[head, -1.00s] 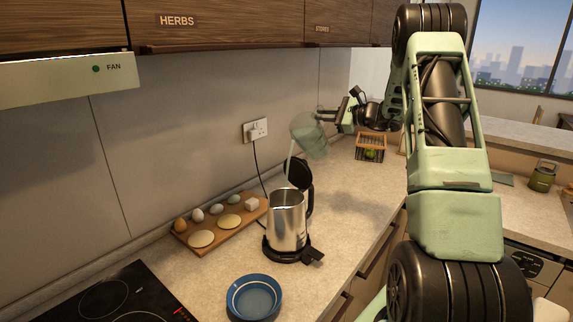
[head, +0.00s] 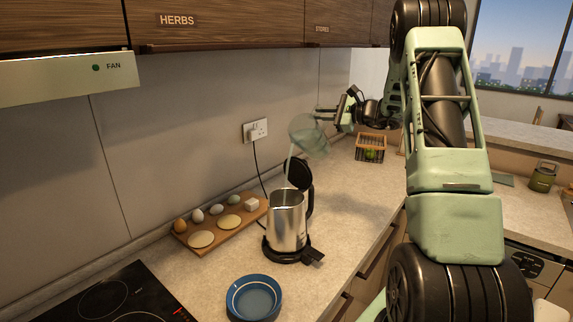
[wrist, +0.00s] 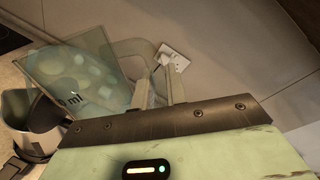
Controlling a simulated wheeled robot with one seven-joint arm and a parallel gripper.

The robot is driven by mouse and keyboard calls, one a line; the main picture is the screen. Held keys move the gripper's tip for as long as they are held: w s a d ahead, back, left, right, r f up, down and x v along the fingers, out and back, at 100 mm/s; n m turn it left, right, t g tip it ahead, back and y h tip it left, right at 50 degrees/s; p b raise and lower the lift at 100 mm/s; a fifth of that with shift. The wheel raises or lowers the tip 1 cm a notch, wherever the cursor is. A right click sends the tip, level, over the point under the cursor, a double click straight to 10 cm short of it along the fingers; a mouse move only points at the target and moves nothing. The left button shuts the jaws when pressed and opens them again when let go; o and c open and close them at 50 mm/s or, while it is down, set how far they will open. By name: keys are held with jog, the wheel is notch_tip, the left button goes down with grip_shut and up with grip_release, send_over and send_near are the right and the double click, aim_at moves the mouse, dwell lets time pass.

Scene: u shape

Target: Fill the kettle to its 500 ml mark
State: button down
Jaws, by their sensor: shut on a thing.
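The steel kettle (head: 287,222) stands upright on its black base (head: 285,254) with its black lid (head: 297,173) open. No level mark on it can be read. My gripper (head: 334,116) is shut on a clear measuring jug (head: 309,135), held tilted above the kettle. A thin pale stream runs from the jug's left lip down toward the kettle's mouth. In the wrist view the jug (wrist: 75,70) shows the letters "ml", my gripper (wrist: 160,85) is at its handle, and the kettle (wrist: 35,110) is at the left edge. The water level inside the kettle is hidden.
A wooden board (head: 222,222) with eggs and other food lies left of the kettle. A blue bowl (head: 254,299) is in front, and a black hob (head: 125,295) is at lower left. A cord hangs from the wall socket (head: 255,130). A small crate (head: 370,147) stands behind.

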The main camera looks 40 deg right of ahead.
aim_at(316, 107)
jog(key=shift+s+a+r+n+h+b, duration=0.1)
jog(key=shift+a+r+n+h+b, duration=0.2)
jog(key=shift+a+n, duration=0.45)
jog(key=shift+s+a+r+n+h+b, duration=0.1)
jog(key=shift+a+r+n, duration=0.3)
jog(key=shift+a+n, duration=0.35)
dwell(3.8)
jog(key=shift+a+r+n+p, duration=0.45)
jog(key=shift+a+r+n, duration=0.25)
jog(key=shift+r+n, duration=0.2)
dwell(1.8)
